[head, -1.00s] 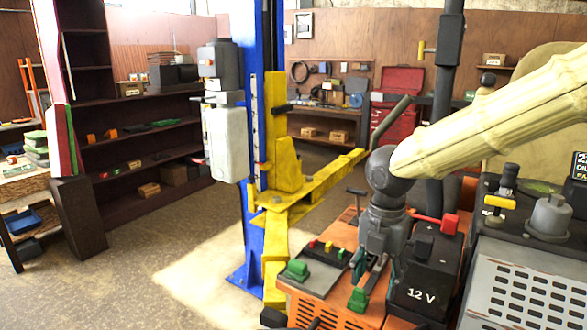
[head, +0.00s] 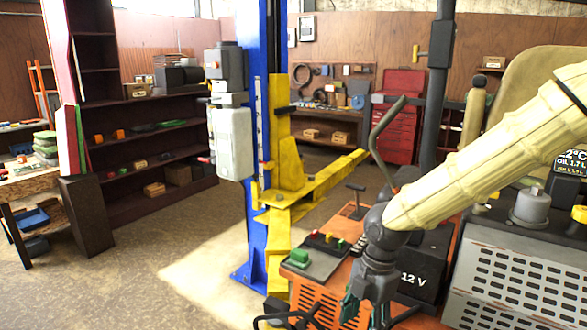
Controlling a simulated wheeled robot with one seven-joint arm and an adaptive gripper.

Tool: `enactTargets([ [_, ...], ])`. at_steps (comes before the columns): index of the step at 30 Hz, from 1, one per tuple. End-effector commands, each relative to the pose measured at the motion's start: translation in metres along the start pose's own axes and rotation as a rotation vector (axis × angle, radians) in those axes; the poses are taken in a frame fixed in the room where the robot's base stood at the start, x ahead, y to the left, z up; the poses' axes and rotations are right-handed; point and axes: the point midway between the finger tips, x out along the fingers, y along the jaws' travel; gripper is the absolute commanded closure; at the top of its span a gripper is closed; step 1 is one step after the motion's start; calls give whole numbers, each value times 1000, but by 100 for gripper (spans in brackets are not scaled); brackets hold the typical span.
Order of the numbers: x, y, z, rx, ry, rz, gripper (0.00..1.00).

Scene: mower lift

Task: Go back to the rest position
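My gripper (head: 364,316) hangs pointing down over the orange mower body (head: 318,308), in front of the black 12 V battery (head: 425,262). Its two teal-tipped fingers look spread apart, with nothing clearly seen between them. The tips reach close to the lower picture edge. My pale, sleeved arm comes in from the right and hides part of the battery and the mower's deck behind it. A control panel (head: 318,250) with green, yellow and red parts sits just left of the gripper.
A blue lift post (head: 257,140) with a yellow arm (head: 318,181) stands left of the mower. A grey perforated cover (head: 520,285) and a metal cap (head: 530,207) lie right, below my arm. A bent grey bar (head: 377,135) rises behind the gripper. Floor at left is clear.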

Motion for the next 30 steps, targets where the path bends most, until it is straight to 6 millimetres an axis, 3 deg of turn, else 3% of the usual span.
enactTargets([
  [14, 178, -36, -26, 730, 162, -19, 46],
  [23, 274, -87, -37, 1237, 167, -35, 46],
  [30, 337, -143, -40, 1626, 112, -22, 46],
])
